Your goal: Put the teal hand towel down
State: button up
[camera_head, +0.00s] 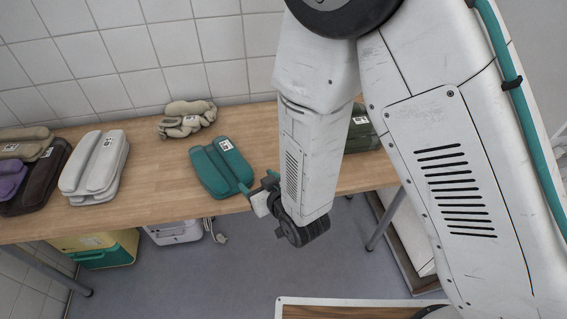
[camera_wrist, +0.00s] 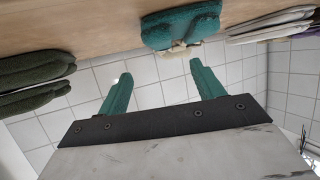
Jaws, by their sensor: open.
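The teal hand towel (camera_head: 220,167) lies folded on the wooden table, near its front edge, with a white tag on top. It also shows in the wrist view (camera_wrist: 180,25), at the top middle, beyond my fingers. My gripper (camera_head: 257,186) is at the table's front edge, just right of the towel in the head view. Its two teal fingers are spread apart with nothing between them, as the wrist view shows (camera_wrist: 163,75). A gap shows between the fingertips and the towel there. My arm hides part of the table to the right.
On the table (camera_head: 150,165) are a beige crumpled item (camera_head: 187,118), a folded light grey towel (camera_head: 94,165), dark brown and purple folded cloths (camera_head: 40,178) and a dark green folded towel (camera_head: 360,134). Bare tabletop lies left of the teal towel. A yellow-green box (camera_head: 105,250) stands underneath.

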jog(key=w+d+r+m+g+h, duration=0.2)
jog(key=d+r+m+g+h, duration=0.25)
jog(key=d+r, duration=1.4)
jog(key=s+d+r+m+g+h, duration=0.1)
jog(key=s+d+r, duration=0.3)
jog(key=s+d, duration=0.4)
jog(key=s+d+r+m+g+h, duration=0.1)
jog(key=s+d+r+g, duration=0.3)
jog(key=s+d, duration=0.4)
jog(key=s+r+h, duration=0.1)
jog(key=s, duration=0.5)
jog(key=shift+d+r+m, duration=0.25)
jog(key=shift+d+m, duration=0.1)
jog(key=shift+d, duration=0.05)
